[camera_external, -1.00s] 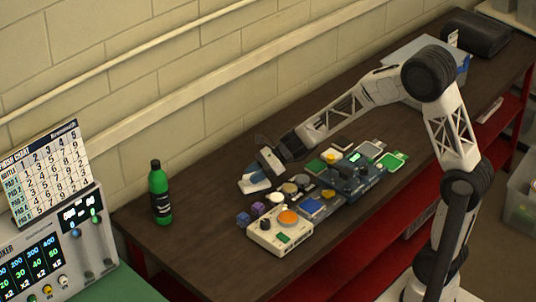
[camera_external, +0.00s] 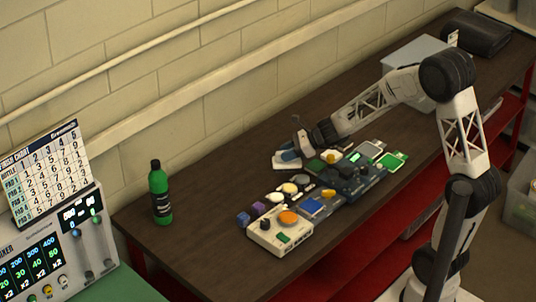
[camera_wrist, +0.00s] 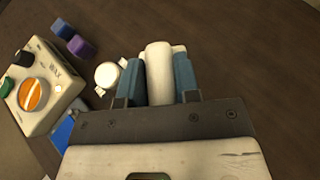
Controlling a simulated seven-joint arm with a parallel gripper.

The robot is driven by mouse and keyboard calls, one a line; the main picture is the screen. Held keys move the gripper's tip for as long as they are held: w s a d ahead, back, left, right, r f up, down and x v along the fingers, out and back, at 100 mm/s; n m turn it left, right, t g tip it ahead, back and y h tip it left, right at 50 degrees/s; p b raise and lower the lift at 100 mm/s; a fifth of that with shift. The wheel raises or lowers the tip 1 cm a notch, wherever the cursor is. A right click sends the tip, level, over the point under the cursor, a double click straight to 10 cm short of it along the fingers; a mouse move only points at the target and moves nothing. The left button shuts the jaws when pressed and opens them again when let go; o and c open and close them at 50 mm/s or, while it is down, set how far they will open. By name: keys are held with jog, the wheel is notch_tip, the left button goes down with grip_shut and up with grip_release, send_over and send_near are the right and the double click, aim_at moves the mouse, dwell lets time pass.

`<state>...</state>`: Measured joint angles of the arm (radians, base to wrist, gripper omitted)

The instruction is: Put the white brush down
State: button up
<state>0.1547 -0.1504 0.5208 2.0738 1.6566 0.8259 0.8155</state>
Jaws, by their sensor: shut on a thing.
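My gripper (camera_wrist: 158,82) has blue fingers shut on the white brush (camera_wrist: 159,62), one finger on each side of it, in the wrist view. In the external view my gripper (camera_external: 290,155) is low over the dark table behind the group of devices, with a white part of the brush (camera_external: 283,165) showing under the fingers. I cannot tell whether the brush touches the table. Its lower part is partly hidden by the gripper.
A cream box with an orange dial (camera_external: 288,217) and a dark blue device (camera_external: 362,178) stand near the table's front edge. A green bottle (camera_external: 160,194) stands at left. Bare table lies between bottle and cubes.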

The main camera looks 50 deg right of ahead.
jog(key=shift+s+d+m, duration=0.2)
jog(key=shift+d+m, duration=0.1)
jog(key=shift+d, duration=0.8)
jog(key=w+f, duration=0.1)
jog(key=w, duration=1.5)
jog(key=shift+a+f, duration=0.15)
jog(key=shift+f, duration=0.1)
jog(key=shift+f, duration=1.75)
jog(key=shift+f, duration=0.15)
jog(key=o, duration=1)
